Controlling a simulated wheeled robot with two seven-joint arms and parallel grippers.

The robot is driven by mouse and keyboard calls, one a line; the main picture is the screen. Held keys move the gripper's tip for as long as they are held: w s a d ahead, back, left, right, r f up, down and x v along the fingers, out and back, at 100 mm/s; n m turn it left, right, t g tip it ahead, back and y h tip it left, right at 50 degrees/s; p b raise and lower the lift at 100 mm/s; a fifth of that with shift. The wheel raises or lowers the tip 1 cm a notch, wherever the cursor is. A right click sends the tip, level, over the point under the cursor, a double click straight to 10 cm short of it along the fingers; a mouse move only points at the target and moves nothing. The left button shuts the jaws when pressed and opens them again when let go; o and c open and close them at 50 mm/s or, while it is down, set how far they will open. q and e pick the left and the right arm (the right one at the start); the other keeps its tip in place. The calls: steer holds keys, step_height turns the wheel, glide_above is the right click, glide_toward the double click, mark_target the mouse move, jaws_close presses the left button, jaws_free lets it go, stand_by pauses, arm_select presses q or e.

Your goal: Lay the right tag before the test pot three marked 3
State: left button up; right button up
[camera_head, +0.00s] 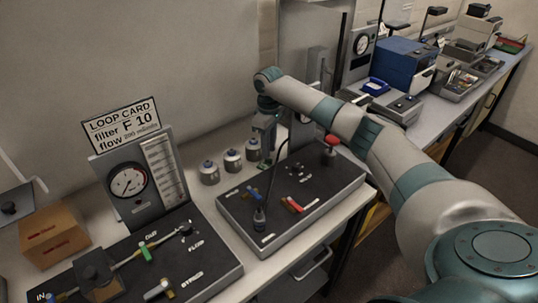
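Three small silver pots with dark tops stand in a row behind the right-hand dark panel: a left one (209,173), a middle one (232,161) and a right one (252,150). Their markings are too small to read, so I cannot tell which is marked 3. My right gripper (266,147) points down just right of and behind the right pot. Its fingers are small and partly hidden, so I cannot tell whether it is open or holds anything. A small green spot (267,163) shows below it. I cannot make out a tag for certain. My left gripper is not in view.
The right-hand panel (330,183) carries a cable, red pieces and a red-topped knob (331,140). The left panel (215,264) has a gauge (128,182) and a "LOOP CARD" sign (122,124). A cardboard box (54,236) stands far left. Blue equipment (402,65) stands behind my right arm.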

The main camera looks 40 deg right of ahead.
step_height(320, 180, up, 9)
steer(key=b, duration=0.1)
steer(key=shift+f+b, duration=0.15)
steer(key=shift+b, duration=0.25)
stand_by(0.5)
